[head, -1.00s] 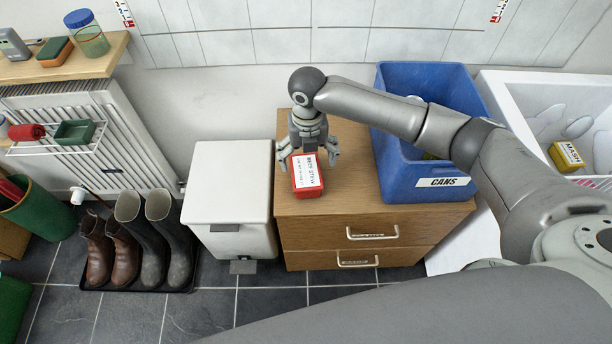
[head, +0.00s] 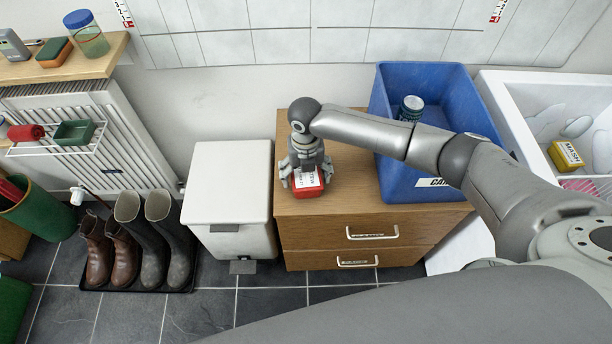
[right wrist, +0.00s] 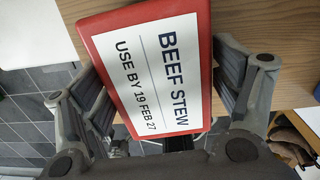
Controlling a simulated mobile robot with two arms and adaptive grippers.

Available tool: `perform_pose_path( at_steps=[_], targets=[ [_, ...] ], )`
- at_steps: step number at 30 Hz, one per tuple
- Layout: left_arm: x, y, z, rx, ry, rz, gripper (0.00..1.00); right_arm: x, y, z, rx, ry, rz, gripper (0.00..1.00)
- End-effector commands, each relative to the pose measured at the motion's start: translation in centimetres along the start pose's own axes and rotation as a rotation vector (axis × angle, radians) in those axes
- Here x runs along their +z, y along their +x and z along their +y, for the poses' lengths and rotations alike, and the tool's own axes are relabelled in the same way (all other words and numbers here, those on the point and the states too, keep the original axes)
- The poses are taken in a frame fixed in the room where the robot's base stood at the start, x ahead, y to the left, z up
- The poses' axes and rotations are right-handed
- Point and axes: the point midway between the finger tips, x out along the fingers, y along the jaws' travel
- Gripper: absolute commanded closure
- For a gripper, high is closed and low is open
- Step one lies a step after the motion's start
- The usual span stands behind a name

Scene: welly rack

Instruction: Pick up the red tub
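The red tub (head: 308,192) has a white label and sits on the wooden drawer cabinet near its left front. In the right wrist view the tub (right wrist: 205,60) fills the middle, and its label reads "BEEF STEW, USE BY 19 FEB 27". My right gripper (head: 306,180) is over the tub from above, with its fingers spread on either side and covering its back part. In the right wrist view the fingers flank the tub closely; whether they touch it is hard to tell. My left gripper is not in view.
A white pedal bin (head: 228,185) is left of the cabinet. A white sink with a yellow tin (head: 566,156) is at right.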

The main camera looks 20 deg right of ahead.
Motion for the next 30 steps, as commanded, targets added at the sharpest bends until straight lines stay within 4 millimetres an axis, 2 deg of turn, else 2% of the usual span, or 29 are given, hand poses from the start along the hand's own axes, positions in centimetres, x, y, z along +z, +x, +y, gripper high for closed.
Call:
perform_pose_path(
  at_steps=[1, 11, 22, 28, 30],
  targets=[
    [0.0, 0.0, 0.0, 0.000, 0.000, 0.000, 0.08, 0.0, 0.0, 0.0, 0.000, 0.000, 0.000, 0.29],
    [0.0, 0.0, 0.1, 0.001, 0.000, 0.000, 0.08, 0.0, 0.0, 0.0, 0.000, 0.000, 0.000, 0.70],
    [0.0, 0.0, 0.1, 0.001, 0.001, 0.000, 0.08, 0.1, -0.7, 0.1, 0.003, 0.000, -0.003, 0.70],
    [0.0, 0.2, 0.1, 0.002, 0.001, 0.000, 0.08, 0.2, -3.1, 0.1, 0.004, 0.001, -0.005, 0.70],
    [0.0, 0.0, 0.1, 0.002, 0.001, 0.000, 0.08, -0.5, -4.0, -0.1, 0.003, -0.002, -0.002, 0.70]
  ],
)
